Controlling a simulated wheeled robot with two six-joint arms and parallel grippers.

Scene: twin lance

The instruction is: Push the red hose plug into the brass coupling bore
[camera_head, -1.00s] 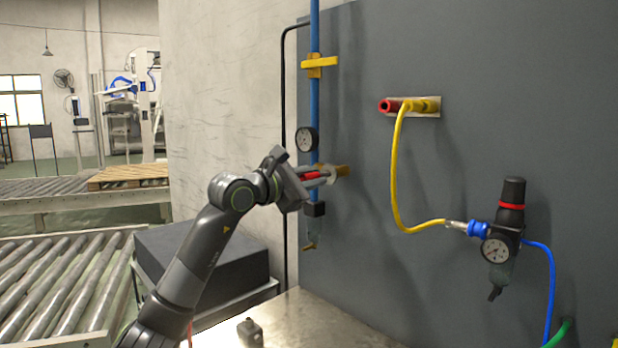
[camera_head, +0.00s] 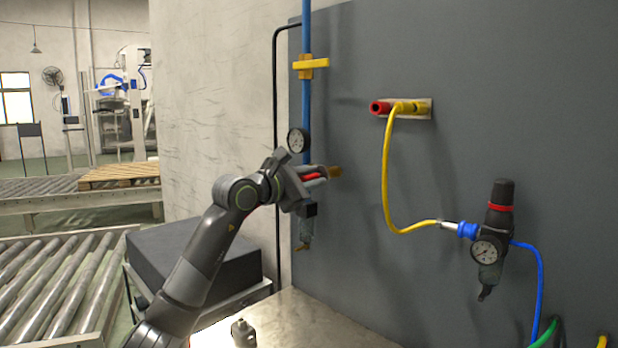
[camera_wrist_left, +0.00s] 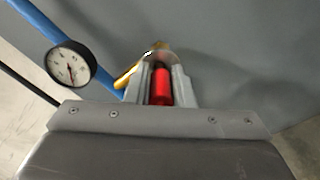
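My left gripper (camera_head: 320,175) is at the grey panel, its fingers closed around the red hose plug (camera_head: 311,175). In the left wrist view the red plug (camera_wrist_left: 160,88) lies between the two grey fingers and points at the panel. The brass coupling (camera_head: 335,172) is on the panel just beyond the fingertips. In the left wrist view a bit of brass (camera_wrist_left: 159,46) shows straight ahead of the plug. The fingers hide the plug's tip and the bore, so I cannot tell whether the tip is inside. My right gripper is not in view.
A blue pipe (camera_head: 306,118) with a pressure gauge (camera_head: 298,140) runs close beside the left gripper. Right of it, a yellow hose (camera_head: 387,180) hangs from a red and yellow fitting to a black regulator (camera_head: 497,215). Bare panel lies between.

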